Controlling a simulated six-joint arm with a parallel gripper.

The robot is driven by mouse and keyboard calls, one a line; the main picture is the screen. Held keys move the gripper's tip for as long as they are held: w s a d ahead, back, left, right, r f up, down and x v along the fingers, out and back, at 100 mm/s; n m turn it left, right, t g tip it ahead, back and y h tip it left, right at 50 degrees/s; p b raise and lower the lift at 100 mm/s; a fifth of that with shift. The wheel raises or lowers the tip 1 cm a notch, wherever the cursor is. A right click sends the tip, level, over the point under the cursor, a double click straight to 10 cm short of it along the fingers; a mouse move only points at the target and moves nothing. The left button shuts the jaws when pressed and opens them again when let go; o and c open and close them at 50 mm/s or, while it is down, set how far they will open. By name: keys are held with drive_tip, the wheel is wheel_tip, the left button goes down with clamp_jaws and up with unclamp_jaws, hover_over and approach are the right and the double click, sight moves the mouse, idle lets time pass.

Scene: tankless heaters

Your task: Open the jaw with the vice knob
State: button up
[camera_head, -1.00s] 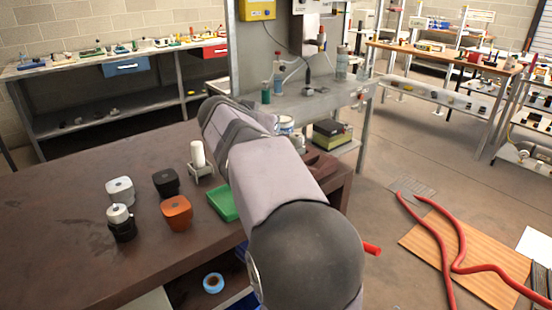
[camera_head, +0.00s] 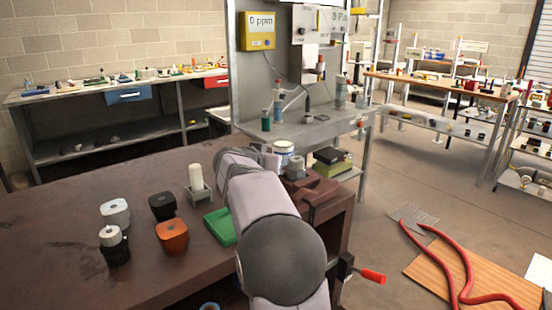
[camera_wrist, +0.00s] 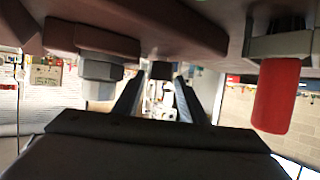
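The vice (camera_head: 322,194) is a brown block with jaws at the right end of the brown workbench. Its red knob (camera_head: 371,276) sticks out on a black crank below the bench's right front corner. The knob also shows in the wrist view (camera_wrist: 277,96), hanging at the right under a dark crank. My gripper (camera_wrist: 158,92) shows its two dark fingers spread apart with nothing between them. The knob is to the right of the fingers and apart from them. In the head view my arm hides the gripper. The wrist view does not clearly show the jaw gap.
A green tray (camera_head: 220,226), a white cylinder on a stand (camera_head: 196,178) and several small caps stand on the workbench (camera_head: 60,235). A white jar (camera_head: 283,150) is behind the arm. Red hoses (camera_head: 466,270) lie on the floor at right. Brown and grey parts crowd the wrist view's top.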

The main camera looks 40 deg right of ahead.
drive_tip(key=shift+p+x, duration=0.3)
drive_tip(key=shift+x, duration=1.2)
drive_tip(key=c, duration=0.8)
drive_tip(key=shift+s+f+n+t+y+b, duration=0.1)
drive_tip(key=shift+f+n+t+y+b, duration=0.1)
drive_tip(key=shift+n+t+y+b, duration=0.5)
drive_tip(key=shift+r, duration=0.15)
drive_tip(key=o, duration=0.8)
